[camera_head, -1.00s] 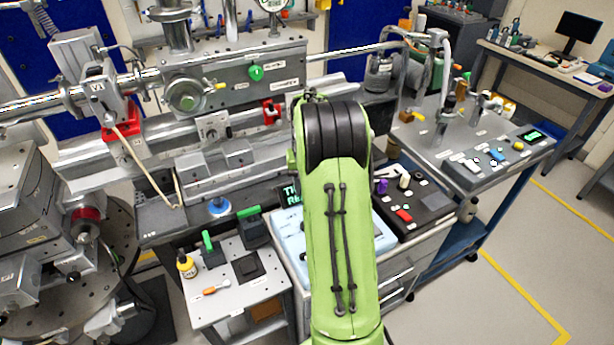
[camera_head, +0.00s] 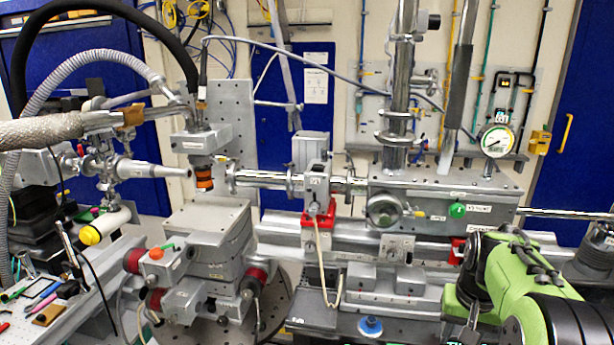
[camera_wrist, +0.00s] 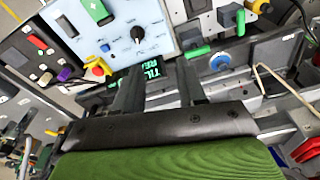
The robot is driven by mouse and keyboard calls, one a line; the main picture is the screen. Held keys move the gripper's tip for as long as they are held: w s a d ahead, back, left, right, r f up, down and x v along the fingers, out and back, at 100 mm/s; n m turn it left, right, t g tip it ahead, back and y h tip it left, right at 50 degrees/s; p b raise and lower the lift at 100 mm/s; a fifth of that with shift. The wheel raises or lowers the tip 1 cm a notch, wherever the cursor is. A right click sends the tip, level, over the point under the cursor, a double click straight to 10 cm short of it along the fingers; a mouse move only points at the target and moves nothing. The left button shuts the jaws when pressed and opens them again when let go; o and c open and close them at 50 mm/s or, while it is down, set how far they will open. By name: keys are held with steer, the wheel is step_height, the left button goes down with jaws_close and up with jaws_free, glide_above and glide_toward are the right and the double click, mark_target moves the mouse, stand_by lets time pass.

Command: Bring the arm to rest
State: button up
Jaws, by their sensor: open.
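My green arm with black joint bands (camera_head: 520,285) stands at the lower right of the head view, in front of the beamline bench. My gripper (camera_wrist: 160,86) shows in the wrist view, its two dark fingers apart with nothing held between them. Beyond the fingertips lie a small display with green text (camera_wrist: 155,71) and a pale blue control box (camera_wrist: 122,28) with a black knob (camera_wrist: 138,34). The gripper cannot be made out in the head view.
The steel beamline (camera_head: 440,200) runs close behind my arm. A stacked grey stage (camera_head: 205,250) stands left of it. A tool table (camera_head: 50,300) is at the far left. A green-handled block (camera_wrist: 230,17) and a blue knob (camera_wrist: 220,62) are near my gripper.

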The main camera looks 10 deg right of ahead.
steer(key=s+a+r+n+t, duration=0.1)
steer(key=s+a+r, duration=0.25)
steer(key=a, duration=0.25)
steer(key=s+a+r+n+t, duration=0.1)
steer(key=s+a+r+n, duration=0.1)
steer(key=s+a+r, duration=0.3)
steer(key=s+a+f+n+t, duration=0.2)
steer(key=s+a+f, duration=0.1)
steer(key=s+a, duration=0.4)
steer(key=s, duration=0.3)
steer(key=shift+s+f+n+y, duration=0.2)
steer(key=shift+f+n+y, duration=0.1)
steer(key=shift+f, duration=0.05)
